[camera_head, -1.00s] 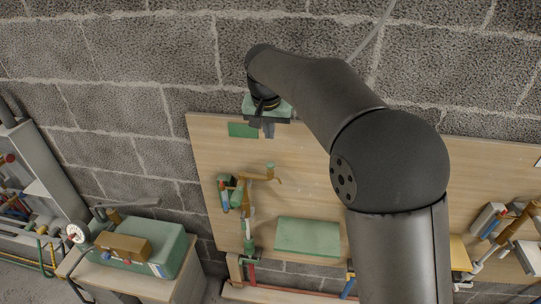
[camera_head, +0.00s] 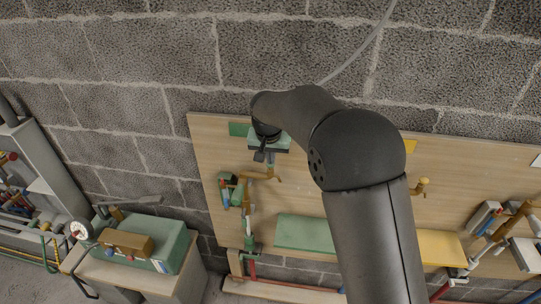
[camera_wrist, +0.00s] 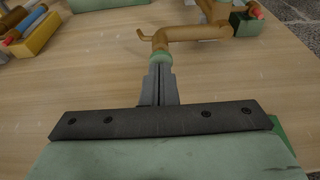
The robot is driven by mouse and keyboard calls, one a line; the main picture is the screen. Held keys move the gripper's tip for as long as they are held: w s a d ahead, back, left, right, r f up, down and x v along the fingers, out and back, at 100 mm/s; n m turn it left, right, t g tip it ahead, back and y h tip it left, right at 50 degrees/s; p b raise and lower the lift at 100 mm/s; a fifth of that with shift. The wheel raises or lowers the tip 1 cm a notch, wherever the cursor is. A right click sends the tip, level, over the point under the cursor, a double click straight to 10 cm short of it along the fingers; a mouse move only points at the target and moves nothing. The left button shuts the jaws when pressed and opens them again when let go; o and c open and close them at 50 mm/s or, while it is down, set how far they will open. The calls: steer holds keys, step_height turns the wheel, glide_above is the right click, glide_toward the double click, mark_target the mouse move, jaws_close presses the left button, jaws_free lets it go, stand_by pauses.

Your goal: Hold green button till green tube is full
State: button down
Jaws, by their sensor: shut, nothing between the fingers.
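The green button (camera_wrist: 160,57) is a small green cap on a brown fitting on the wooden board. My gripper (camera_wrist: 160,68) is shut and empty, with its fingertips right at the button in the wrist view. I cannot tell whether they press it. In the head view my gripper (camera_head: 270,165) points down the board, and its tips cover the button there. A slim upright tube (camera_head: 247,200) stands left of the button, with a green fitting (camera_head: 249,242) at its foot. I cannot make out its fill level.
A green panel (camera_head: 304,233) sits lower on the board (camera_head: 205,160), and a yellow panel (camera_head: 440,246) is further right. A brown and yellow fitting (camera_head: 420,186) sticks out right of my arm. A green case (camera_head: 165,238) with a gauge stands on a cabinet at the left.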

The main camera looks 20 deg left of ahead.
step_height(320, 180, down, 2)
steer(key=shift+f+b, duration=0.1)
steer(key=shift+b, duration=0.9)
steer(key=shift+s+d+f, duration=0.1)
steer(key=shift+s, duration=0.05)
stand_by(0.5)
step_height(320, 180, up, 6)
steer(key=p, duration=0.3)
steer(key=shift+f, duration=0.2)
steer(key=b+v, duration=0.2)
steer(key=v, duration=0.7)
steer(key=shift+r, duration=0.1)
